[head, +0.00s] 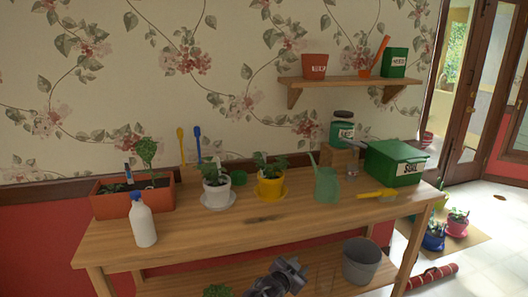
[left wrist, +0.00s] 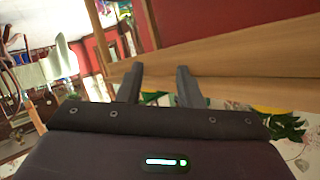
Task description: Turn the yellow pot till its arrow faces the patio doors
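The yellow pot (head: 270,188) holds a leafy green plant and stands upright on a yellow saucer (head: 283,195) near the middle of the wooden bench. I cannot make out its arrow in the head view. The patio doors (head: 469,95) are at the far right. My left gripper (head: 290,266) is low in front of the bench's front edge, below the yellow pot and well apart from it. In the left wrist view its two fingers (left wrist: 158,82) stand apart with nothing between them. My right gripper is in neither view.
On the bench (head: 262,225), a white pot (head: 215,192) stands left of the yellow pot, a green watering can (head: 326,186) right. A white bottle (head: 142,222), planter (head: 108,204), yellow trowel (head: 378,194) and green soil box (head: 394,163) stand farther out. A grey bucket (head: 361,263) is below.

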